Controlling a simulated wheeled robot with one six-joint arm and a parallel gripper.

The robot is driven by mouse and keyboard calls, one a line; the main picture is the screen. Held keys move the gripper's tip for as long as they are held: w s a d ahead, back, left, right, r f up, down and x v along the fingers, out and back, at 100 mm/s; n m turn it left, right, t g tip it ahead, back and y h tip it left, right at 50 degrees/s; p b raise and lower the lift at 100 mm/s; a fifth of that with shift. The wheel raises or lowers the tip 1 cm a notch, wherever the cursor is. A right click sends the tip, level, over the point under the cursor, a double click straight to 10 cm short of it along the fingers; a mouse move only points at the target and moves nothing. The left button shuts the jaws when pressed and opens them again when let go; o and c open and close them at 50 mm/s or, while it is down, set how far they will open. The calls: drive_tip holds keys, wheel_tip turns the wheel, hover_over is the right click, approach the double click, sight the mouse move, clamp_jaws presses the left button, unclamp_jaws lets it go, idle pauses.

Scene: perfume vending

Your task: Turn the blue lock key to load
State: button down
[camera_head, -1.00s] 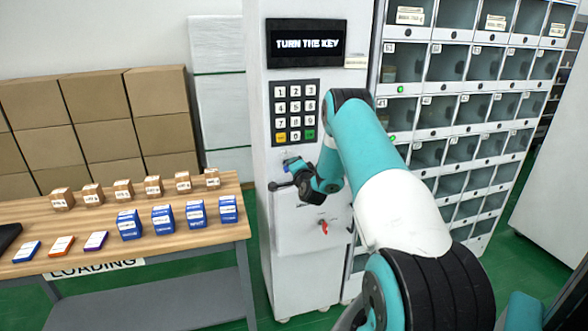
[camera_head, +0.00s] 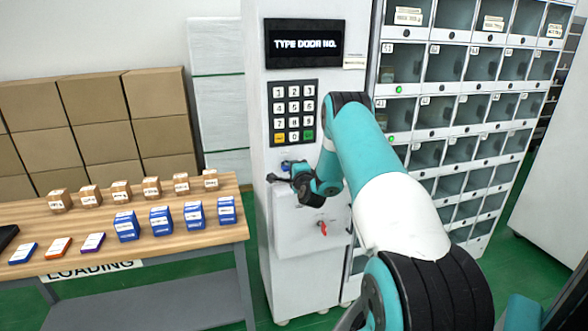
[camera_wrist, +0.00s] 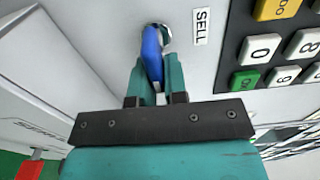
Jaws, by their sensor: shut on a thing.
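The blue lock key (camera_wrist: 151,50) sits in a round metal lock on the white machine front, beside a label reading SELL. In the wrist view my gripper (camera_wrist: 154,75) is shut on the key, with one teal finger on each side of it. In the head view my gripper (camera_head: 288,174) is at the lock below the keypad, and the key shows only as a small bit of blue. The display (camera_head: 304,44) above reads TYPE DOOR NO. Any LOAD label is hidden or out of view.
The keypad (camera_head: 293,111) is just above my gripper. A red key (camera_head: 322,229) sits in a panel below. The locker cabinet (camera_head: 402,90) stands to the right. A wooden table (camera_head: 187,237) with several boxes is at the left.

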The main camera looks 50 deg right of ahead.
drive_tip(key=c, duration=1.2)
unclamp_jaws()
drive_tip(key=shift+s+f, duration=0.1)
drive_tip(key=shift+s+a+f+b, duration=0.1)
drive_tip(key=shift+s+a+b, duration=0.15)
drive_tip(key=shift+b, duration=0.15)
drive_tip(key=b+v, duration=1.6)
drive_tip(key=b, duration=0.1)
drive_tip(key=shift+s+b, duration=0.35)
